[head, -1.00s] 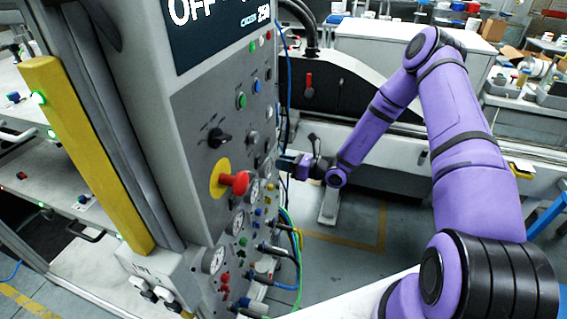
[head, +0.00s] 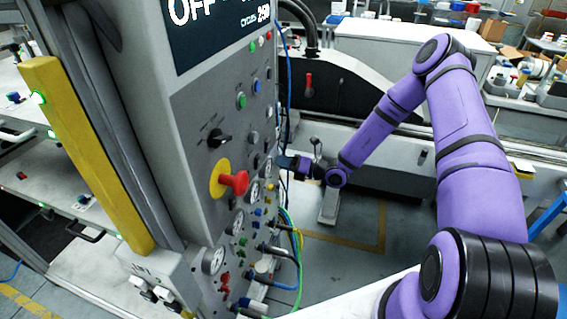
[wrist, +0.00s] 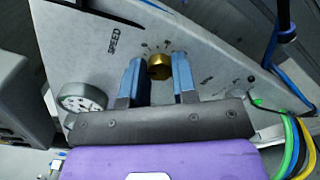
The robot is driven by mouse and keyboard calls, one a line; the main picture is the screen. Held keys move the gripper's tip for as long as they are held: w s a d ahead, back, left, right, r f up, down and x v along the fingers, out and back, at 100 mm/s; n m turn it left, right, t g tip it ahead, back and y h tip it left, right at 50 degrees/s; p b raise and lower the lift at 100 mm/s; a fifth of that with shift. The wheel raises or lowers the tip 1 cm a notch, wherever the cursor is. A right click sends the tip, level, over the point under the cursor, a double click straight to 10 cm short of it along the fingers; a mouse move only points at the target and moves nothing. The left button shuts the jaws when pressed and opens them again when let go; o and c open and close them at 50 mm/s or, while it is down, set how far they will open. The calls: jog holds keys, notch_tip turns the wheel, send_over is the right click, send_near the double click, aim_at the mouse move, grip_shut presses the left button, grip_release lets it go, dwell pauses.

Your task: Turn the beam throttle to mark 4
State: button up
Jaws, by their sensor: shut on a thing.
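A round brass knob (wrist: 159,67) sits on the grey panel in the wrist view, with small marks around it. My gripper (wrist: 159,75) has its two blue fingers on either side of this knob and is shut on it. The marks are too small to read, so I cannot tell the knob's setting. In the head view my gripper (head: 282,162) reaches the right edge of the control panel (head: 200,115), and the knob is hidden there.
The word SPEED is printed on the panel beside the knob. A round gauge (wrist: 82,98) is at left. Blue, green and yellow cables (wrist: 297,140) hang at right. A red mushroom button (head: 236,182) on a yellow disc sticks out of the panel.

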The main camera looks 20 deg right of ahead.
dwell(0.4)
jog(key=o, duration=0.9)
jog(key=shift+o, duration=0.2)
jog(key=v, duration=1.1)
